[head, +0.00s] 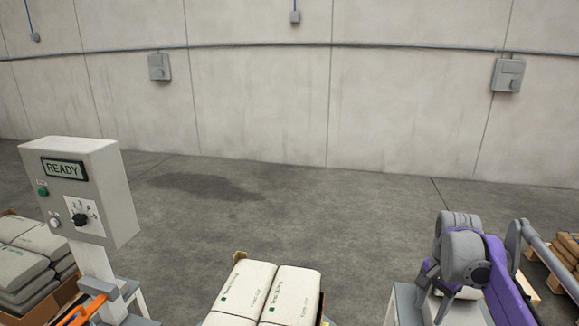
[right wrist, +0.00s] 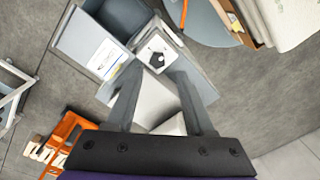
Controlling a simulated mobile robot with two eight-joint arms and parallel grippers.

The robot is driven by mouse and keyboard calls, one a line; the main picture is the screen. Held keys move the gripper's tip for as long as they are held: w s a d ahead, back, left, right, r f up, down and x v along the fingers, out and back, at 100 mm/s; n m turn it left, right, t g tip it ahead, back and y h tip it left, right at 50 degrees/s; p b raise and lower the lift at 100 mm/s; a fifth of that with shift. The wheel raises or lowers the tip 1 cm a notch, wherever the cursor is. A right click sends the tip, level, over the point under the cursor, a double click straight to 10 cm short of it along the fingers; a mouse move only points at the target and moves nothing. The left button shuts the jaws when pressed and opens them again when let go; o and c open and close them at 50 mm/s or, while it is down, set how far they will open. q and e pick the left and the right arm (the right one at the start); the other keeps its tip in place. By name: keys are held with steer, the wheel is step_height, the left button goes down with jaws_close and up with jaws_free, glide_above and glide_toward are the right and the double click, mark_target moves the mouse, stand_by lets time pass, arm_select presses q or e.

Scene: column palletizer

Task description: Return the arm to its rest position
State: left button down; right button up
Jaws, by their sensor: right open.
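My right arm comes in at the lower right of the head view, grey and purple. Its gripper (head: 440,292) points down there, mostly hidden behind the wrist, over a grey stand (head: 405,303). In the right wrist view the two grey fingers of my right gripper (right wrist: 157,88) are spread apart. Pale grey surfaces of the stand show between and beyond them, with no clear grip on anything. Past the fingertips is a white plate with a dark knob (right wrist: 156,58). My left gripper is not in view.
A control box (head: 80,190) reading READY stands at left. Stacked white sacks (head: 265,292) sit at the bottom middle, more sacks (head: 25,255) at far left. Pallets with brown goods (head: 565,255) are at the right edge. The concrete floor (head: 330,205) behind is clear up to the wall.

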steer(key=s+a+f+n+t, duration=0.2)
steer(key=s+a+f+n, duration=0.4)
steer(key=s+a, duration=0.3)
steer(key=s+a+f+n+t, duration=0.3)
steer(key=s+a+f+n, duration=0.3)
steer(key=s+a, duration=0.3)
steer(key=shift+s+a+f+n, duration=0.3)
steer(key=shift+s+a+n, duration=0.05)
steer(key=shift+s+n, duration=0.5)
steer(key=shift+s+d, duration=0.1)
